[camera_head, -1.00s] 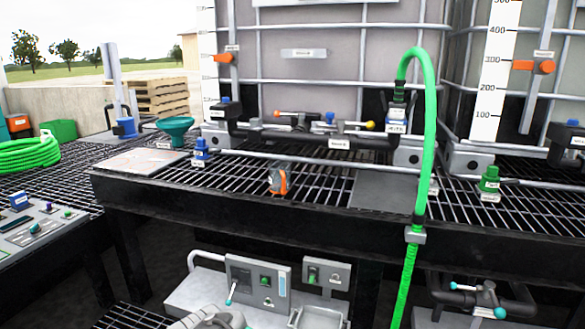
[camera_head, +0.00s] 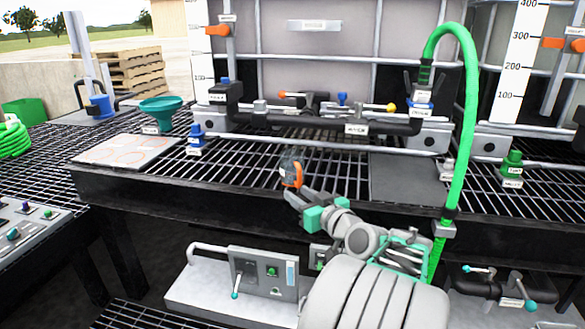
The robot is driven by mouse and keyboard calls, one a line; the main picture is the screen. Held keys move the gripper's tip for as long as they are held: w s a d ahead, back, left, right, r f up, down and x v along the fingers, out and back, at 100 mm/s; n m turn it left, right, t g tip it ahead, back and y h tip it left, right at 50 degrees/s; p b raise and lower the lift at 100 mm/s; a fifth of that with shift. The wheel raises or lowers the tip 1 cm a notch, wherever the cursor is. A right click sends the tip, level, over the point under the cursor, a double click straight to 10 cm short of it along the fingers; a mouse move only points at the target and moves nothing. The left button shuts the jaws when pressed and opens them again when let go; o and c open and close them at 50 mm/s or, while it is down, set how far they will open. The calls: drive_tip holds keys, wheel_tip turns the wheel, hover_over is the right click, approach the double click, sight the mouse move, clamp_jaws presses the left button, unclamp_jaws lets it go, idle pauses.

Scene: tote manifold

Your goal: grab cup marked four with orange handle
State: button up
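A small grey, see-through cup with an orange handle (camera_head: 291,172) stands on the black grating, a little left of the middle of the view. Its marking is too small to read. My gripper (camera_head: 297,197) reaches up from the lower right, with its fingers just in front of and below the orange handle. The fingers overlap the grating's front edge in the picture. I cannot tell whether they touch the cup, and their opening is not clear at this angle.
A black pipe manifold with valves (camera_head: 320,122) runs behind the cup. A green hose (camera_head: 470,110) hangs down at the right, near my arm. A blue fitting (camera_head: 195,140) and a green fitting (camera_head: 513,165) stand on the grating (camera_head: 235,175). A control box (camera_head: 265,270) is below.

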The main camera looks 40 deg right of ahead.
sight(300, 174)
drive_tip(key=shift+m+t+h, duration=0.3)
drive_tip(key=shift+t+h, duration=0.2)
drive_tip(key=w+d, duration=0.1)
drive_tip(key=w, duration=0.1)
drive_tip(key=w+d+r+b, duration=0.1)
drive_tip(key=d, duration=0.1)
drive_tip(key=w+d+r, duration=0.1)
drive_tip(key=w, duration=0.1)
drive_tip(key=shift+w+d+r+b, duration=0.25)
drive_tip(key=shift+w+b, duration=0.05)
drive_tip(key=shift+b, duration=0.1)
clamp_jaws()
idle(0.6)
